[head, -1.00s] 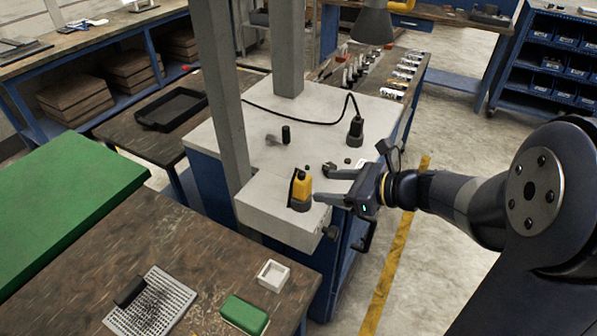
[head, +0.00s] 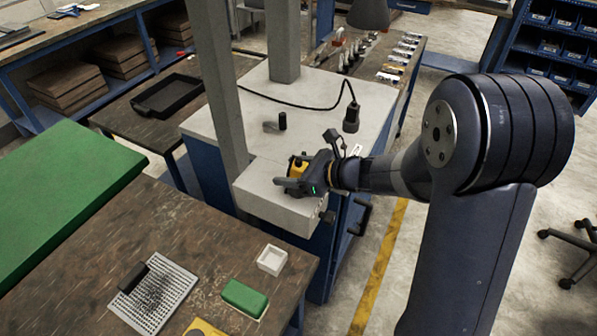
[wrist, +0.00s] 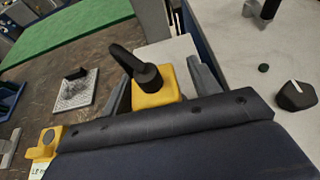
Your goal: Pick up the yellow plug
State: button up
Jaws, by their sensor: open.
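The yellow plug (wrist: 157,92) shows in the wrist view as a yellow block with a black bent piece on top. It lies between the two grey fingers of my gripper (wrist: 155,85), which are spread to either side of it. In the head view the yellow plug (head: 296,166) stands on the light grey bench top and is partly hidden behind my gripper (head: 291,184). My gripper is open around the plug. I cannot tell whether either finger touches it.
Grey posts (head: 218,90) rise close to the left of my gripper. A black socket-like piece (head: 351,118) with a cable and a small black cylinder (head: 282,121) stand farther back.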

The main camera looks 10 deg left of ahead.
jog(key=c, duration=1.1)
jog(key=shift+r, duration=0.1)
